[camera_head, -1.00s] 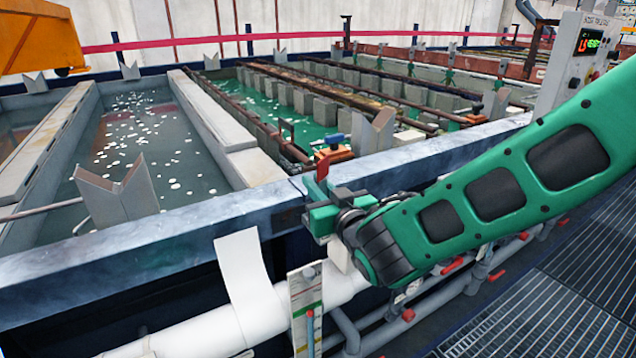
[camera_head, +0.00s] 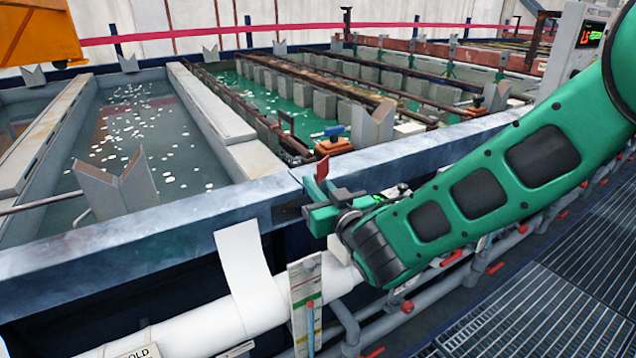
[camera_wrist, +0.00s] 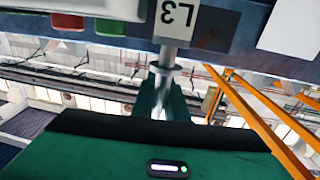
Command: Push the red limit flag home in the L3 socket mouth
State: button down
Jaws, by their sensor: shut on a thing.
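The red limit flag (camera_head: 322,169) stands up from the fingers of my gripper (camera_head: 316,192) in the head view, in front of the tank rim. In the wrist view my gripper (camera_wrist: 160,95) is shut around a pale metal stem (camera_wrist: 168,52) with a collar. The stem runs up toward the L3 label (camera_wrist: 178,14), which appears upside down. The red part of the flag is not clear in the wrist view. The L3 socket mouth is not clearly visible, and I cannot tell whether the stem is inside it.
The tank rim (camera_head: 150,234) runs across behind my gripper. A white pipe (camera_head: 215,318) and an upright gauge board (camera_head: 304,290) are below it. A V-shaped grey rest (camera_head: 118,190) stands to the left. Grated floor (camera_head: 560,270) lies open to the right.

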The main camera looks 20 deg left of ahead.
jog(key=shift+f, duration=0.95)
jog(key=c, duration=1.7)
grip_release()
jog(key=shift+o, duration=0.2)
jog(key=v, duration=0.5)
jog(key=shift+s+d, duration=0.1)
jog(key=shift+v, duration=2.6)
jog(key=shift+r, duration=0.1)
